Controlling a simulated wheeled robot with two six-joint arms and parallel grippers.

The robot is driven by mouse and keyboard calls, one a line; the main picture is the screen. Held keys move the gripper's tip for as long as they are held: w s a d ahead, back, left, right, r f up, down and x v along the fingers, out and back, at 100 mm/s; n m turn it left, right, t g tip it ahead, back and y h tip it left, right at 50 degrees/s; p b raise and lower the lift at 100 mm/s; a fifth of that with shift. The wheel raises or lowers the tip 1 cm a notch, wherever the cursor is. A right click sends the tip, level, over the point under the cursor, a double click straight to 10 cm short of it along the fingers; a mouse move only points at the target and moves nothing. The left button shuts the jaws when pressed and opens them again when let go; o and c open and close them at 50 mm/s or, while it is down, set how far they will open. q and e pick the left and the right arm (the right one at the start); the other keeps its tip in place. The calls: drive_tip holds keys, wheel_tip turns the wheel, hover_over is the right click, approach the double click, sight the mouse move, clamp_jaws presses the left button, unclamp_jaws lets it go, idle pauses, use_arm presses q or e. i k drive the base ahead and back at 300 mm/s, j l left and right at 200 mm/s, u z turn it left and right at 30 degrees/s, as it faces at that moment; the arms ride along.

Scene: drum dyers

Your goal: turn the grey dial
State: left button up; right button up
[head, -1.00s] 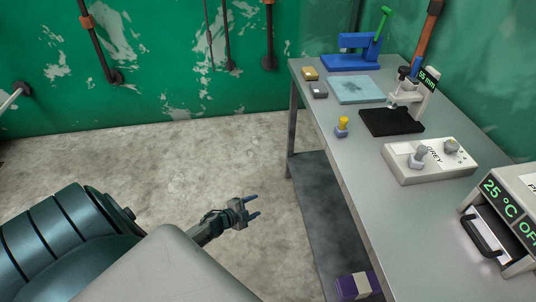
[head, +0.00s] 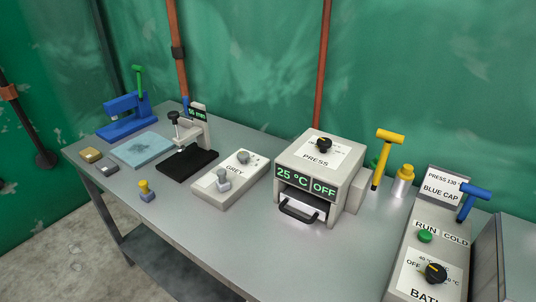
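The box labelled GREY (head: 207,191) is a low pale unit lying on the grey workbench, left of the middle of the head view. A round grey dial (head: 244,157) sits on its top at the far right end. A second grey piece (head: 222,182), like an upright knob, stands on the box nearer the front edge. The dial's pointer and marks are too small to read. Neither of my grippers is in view.
Right of the box stands a press (head: 322,170) showing 25 °C and OFF. Left are a black pad (head: 187,165), a pale blue sheet (head: 141,150) and a small yellow-topped piece (head: 146,190). Further right are a yellow-handled tool (head: 388,140) and a bath control box (head: 432,245).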

sight(243, 156)
drive_tip(key=i+j+z, duration=0.1)
drive_tip(key=j+z, duration=0.2)
drive_tip(key=i+j+z, duration=0.1)
drive_tip(key=j+z, duration=0.5)
drive_tip(key=j, duration=0.15)
drive_tip(key=j+z, duration=0.15)
drive_tip(key=j, duration=1.55)
drive_tip(key=i, duration=0.1)
